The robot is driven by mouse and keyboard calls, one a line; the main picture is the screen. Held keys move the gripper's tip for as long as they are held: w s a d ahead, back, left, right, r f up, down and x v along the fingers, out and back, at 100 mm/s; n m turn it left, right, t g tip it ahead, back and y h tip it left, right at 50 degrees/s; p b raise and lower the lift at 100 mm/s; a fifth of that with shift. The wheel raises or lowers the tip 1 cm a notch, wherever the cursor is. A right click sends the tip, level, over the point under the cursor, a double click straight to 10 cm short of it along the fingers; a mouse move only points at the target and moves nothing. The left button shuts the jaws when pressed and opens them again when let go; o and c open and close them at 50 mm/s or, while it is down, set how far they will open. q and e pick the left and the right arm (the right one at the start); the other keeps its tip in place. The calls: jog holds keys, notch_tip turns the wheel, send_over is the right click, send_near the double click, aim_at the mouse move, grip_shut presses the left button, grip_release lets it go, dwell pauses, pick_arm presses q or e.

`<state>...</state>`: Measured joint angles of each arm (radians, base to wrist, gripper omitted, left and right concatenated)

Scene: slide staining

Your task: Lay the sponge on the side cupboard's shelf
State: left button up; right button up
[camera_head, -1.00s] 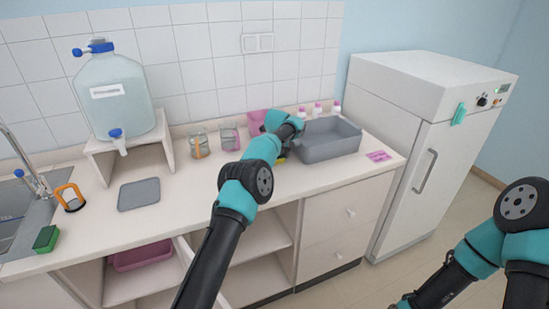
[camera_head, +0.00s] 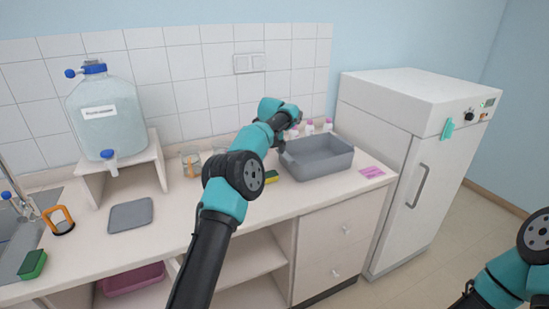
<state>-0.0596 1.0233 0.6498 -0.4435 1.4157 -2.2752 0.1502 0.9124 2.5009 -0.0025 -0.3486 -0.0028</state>
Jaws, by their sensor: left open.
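A yellow and green sponge (camera_head: 271,177) lies on the counter at the left front of the grey basin, partly hidden by my left arm. A second, green sponge (camera_head: 33,264) lies beside the sink at the far left. My left gripper (camera_head: 294,118) is open above the back of the counter, behind the grey basin's left end, apart from both sponges. The open cupboard under the counter shows a shelf (camera_head: 250,258), partly covered by my left arm. My right arm enters at the lower right; its gripper is out of view.
The grey basin (camera_head: 318,160) stands on the right of the counter, with small bottles (camera_head: 326,125) behind and a pink pad (camera_head: 372,171) beside it. Glass jars (camera_head: 191,162) and a grey mat (camera_head: 131,214) are further left. A pink tub (camera_head: 134,279) sits below the counter.

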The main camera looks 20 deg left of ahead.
dwell(0.4)
jog(key=o, duration=1.1)
jog(key=shift+w, duration=0.1)
